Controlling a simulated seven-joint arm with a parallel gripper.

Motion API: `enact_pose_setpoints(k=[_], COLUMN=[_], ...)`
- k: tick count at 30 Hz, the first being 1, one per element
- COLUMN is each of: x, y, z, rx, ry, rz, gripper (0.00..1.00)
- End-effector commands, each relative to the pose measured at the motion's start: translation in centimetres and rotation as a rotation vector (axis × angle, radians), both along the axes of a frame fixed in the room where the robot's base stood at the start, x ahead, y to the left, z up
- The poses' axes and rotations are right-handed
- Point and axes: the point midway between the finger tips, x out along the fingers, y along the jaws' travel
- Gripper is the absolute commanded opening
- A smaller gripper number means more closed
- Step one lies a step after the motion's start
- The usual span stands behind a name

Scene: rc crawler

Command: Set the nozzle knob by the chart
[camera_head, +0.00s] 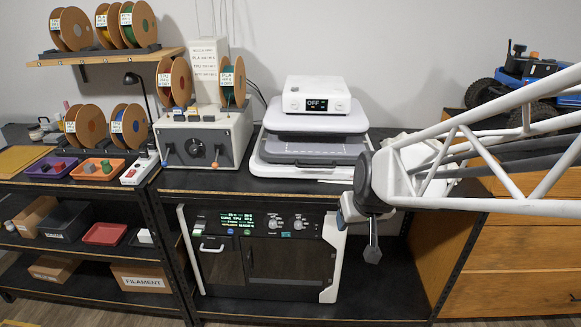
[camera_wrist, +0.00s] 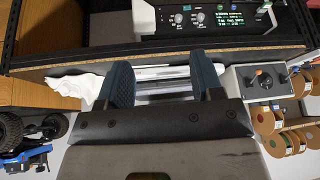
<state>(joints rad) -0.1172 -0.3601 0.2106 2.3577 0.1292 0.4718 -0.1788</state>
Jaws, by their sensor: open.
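The printer (camera_head: 262,285) stands on the shelf under the bench, with a dark front panel carrying a lit green display (camera_head: 236,222). Two pale knobs sit right of the display: the left knob (camera_head: 274,223) and the right knob (camera_head: 298,223). Their labels are too small to read, so I cannot tell which is the nozzle knob. In the wrist view the panel is upside down, with both knobs (camera_wrist: 189,18) beside the display (camera_wrist: 222,18). The white chart (camera_head: 208,62) stands at the back, its lines too small to read surely. My gripper (camera_wrist: 162,66) is open and empty, apart from the knobs, right of the printer in the head view.
A grey machine (camera_head: 205,145) with a knob and spools stands on the bench. A white device (camera_head: 317,97) showing "OFF" sits beside it on a flat press (camera_head: 275,160). The bench's front edge (camera_wrist: 130,57) lies between my gripper and the panel in the wrist view.

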Motion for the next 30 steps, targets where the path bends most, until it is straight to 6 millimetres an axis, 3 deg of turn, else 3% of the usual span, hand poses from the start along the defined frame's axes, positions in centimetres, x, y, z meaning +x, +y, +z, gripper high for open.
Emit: enact_pose_setpoints(k=[3, 15, 30], x=[3.0, 11.9, 20.5], y=[1.6, 6.7, 12.9], z=[-1.6, -7.5, -16.6], rx=[0.002, -0.015, -0.101], ry=[-0.036, -0.174, -0.372], rz=[0.028, 0.105, 0.187], gripper=[0.6, 0.6, 0.6])
